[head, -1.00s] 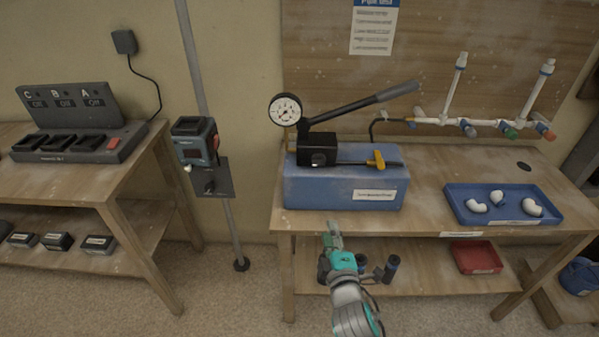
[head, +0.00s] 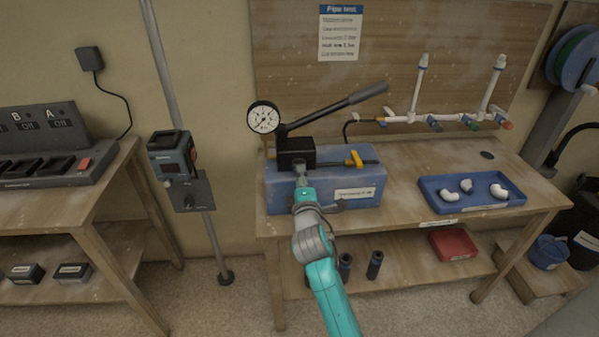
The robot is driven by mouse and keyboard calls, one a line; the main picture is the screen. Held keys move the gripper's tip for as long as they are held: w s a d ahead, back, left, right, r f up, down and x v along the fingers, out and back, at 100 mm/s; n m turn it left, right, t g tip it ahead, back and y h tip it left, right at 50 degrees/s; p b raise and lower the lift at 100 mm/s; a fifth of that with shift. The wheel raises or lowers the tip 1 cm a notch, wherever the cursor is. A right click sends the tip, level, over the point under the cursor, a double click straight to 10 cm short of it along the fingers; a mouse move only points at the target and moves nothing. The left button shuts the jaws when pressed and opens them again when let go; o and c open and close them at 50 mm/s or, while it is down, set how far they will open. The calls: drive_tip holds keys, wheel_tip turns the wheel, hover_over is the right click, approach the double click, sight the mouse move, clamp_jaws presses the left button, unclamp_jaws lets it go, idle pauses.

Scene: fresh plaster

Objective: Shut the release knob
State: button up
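The test pump is a blue tank (head: 277,190) on the bench with a black pump block (head: 296,147), a round gauge (head: 263,117) and a long pump handle (head: 335,109). The release knob on the front of the block is hidden behind my gripper. My gripper (head: 300,168) is at the lower front of the block, its tip over the place of the knob. It may be touching the knob; I cannot tell. The fingers are too small to show whether they are open or shut.
A yellow-handled valve (head: 354,158) sits right of the block. White pipework (head: 430,119) stands behind a blue tray (head: 427,199) of white fittings. A tool on a pole (head: 172,155) and a charger bench (head: 107,173) are to the left.

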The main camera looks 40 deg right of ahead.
drive_tip(key=shift+x, duration=1.6)
clamp_jaws()
drive_tip(key=shift+m, duration=8.9)
